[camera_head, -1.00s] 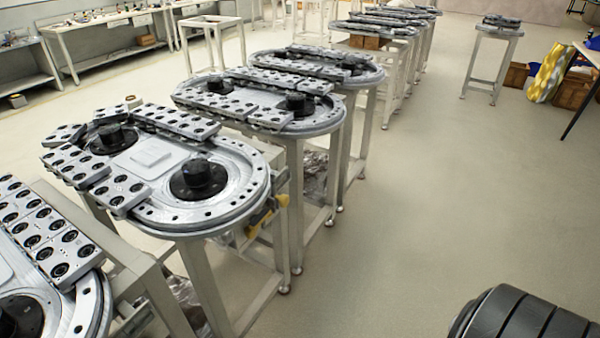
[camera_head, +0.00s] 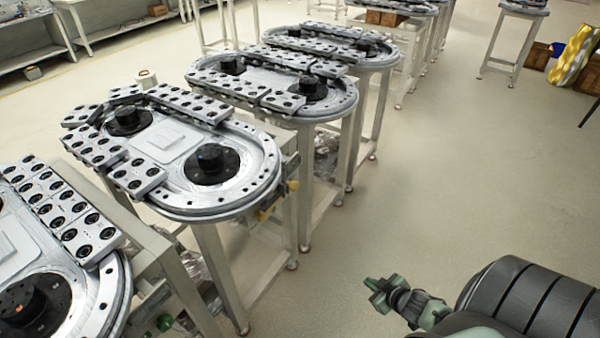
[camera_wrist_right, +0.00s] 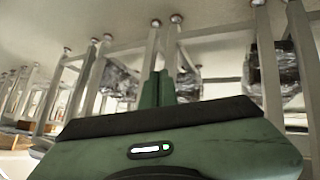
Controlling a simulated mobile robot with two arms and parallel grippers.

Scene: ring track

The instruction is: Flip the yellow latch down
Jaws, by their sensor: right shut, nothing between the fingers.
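The yellow latch (camera_head: 292,186) is a small piece on the frame under the right end of the nearer full ring track (camera_head: 250,205). It is too small to tell its angle. A second small yellow part (camera_head: 264,214) shows just below the track's rim. My right gripper (camera_head: 380,293) is shut and empty over open floor, to the right of that stand and apart from it. In the right wrist view its green fingers (camera_wrist_right: 157,88) are together, with stand legs and floor behind them. My left gripper is not in view.
More ring tracks on metal stands run away in a row, such as the one behind (camera_head: 330,105). Another track (camera_head: 112,290) is cut off at lower left, with a small green part (camera_head: 164,322) beside its stand. The floor (camera_head: 440,190) to the right is clear.

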